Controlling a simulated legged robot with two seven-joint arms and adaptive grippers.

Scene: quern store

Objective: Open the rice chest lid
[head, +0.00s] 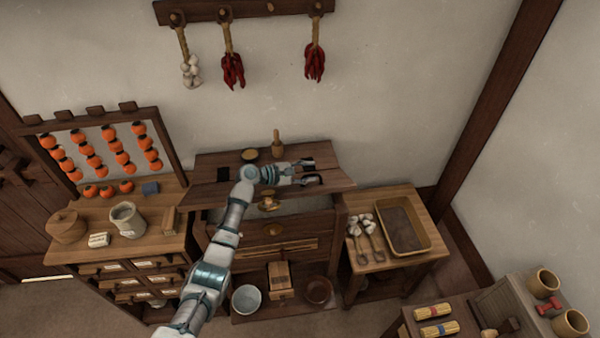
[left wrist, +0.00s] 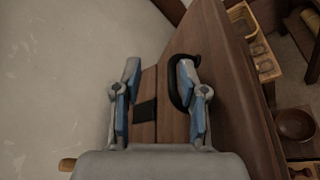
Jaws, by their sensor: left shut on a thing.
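The rice chest's dark wooden lid (head: 338,183) shows at the middle of the head view, and its planks (left wrist: 225,75) fill much of the left wrist view. It looks raised at the front, with a pale area (head: 305,226) showing below its edge; I cannot tell the exact angle. My left gripper (head: 312,172) is over the lid. In the left wrist view its blue-padded fingers (left wrist: 157,100) stand apart, with a black loop handle (left wrist: 177,62) at the right finger. It is shut on this handle, though the contact is partly hidden. My right gripper is out of view.
A persimmon rack (head: 172,150) is on the left cabinet. A tray (head: 428,244) lies on the right table. A pail (head: 246,299) stands below.

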